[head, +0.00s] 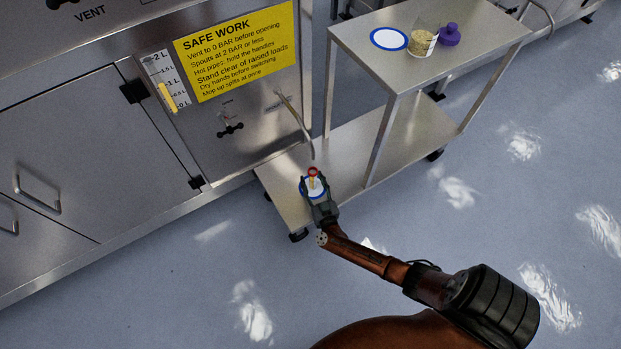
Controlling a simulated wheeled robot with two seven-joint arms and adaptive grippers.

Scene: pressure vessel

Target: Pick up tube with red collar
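The tube with the red collar (313,173) is small and yellowish below its collar. It appears upright over a white spot with a blue rim (318,189) on the cart's lower shelf. My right gripper (315,185) reaches in from the lower right. Its dark fingers appear spread to either side of the tube, apart from it. The gripper hides part of the blue-rimmed spot. My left gripper is out of view.
A thin bent spout (298,122) from the steel cabinet (85,150) hangs just above the tube. The cart's top shelf (370,45) holds a jar of pale grains (423,42), a purple-lidded item (449,35) and another blue-rimmed white spot (389,39). The front floor is clear.

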